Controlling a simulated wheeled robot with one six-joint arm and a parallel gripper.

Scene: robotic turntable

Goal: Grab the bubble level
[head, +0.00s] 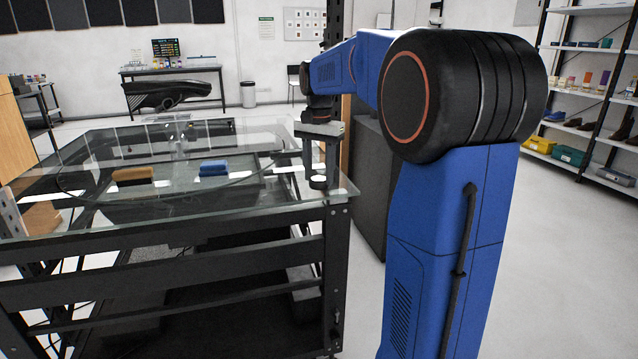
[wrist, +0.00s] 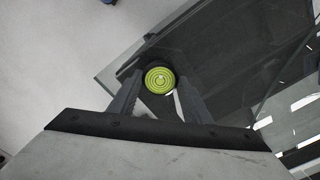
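The bubble level (head: 318,183) is a small round disc on the near right corner of the glass tabletop (head: 272,211). In the wrist view the bubble level (wrist: 160,79) shows a yellow-green face with dark rings and a dark rim. My gripper (head: 320,178) points down over it, with its fingers on either side. In the wrist view my gripper (wrist: 160,76) is open, and the level appears between the two fingertips with small gaps. I cannot tell whether the tips are level with the disc or just above it.
A brown block-like item (head: 133,175) and a blue one (head: 213,168) lie further left on the glass. The table's right edge is close beside the level. A dark cabinet (head: 372,185) stands to the right, and shelves (head: 590,100) line the far right.

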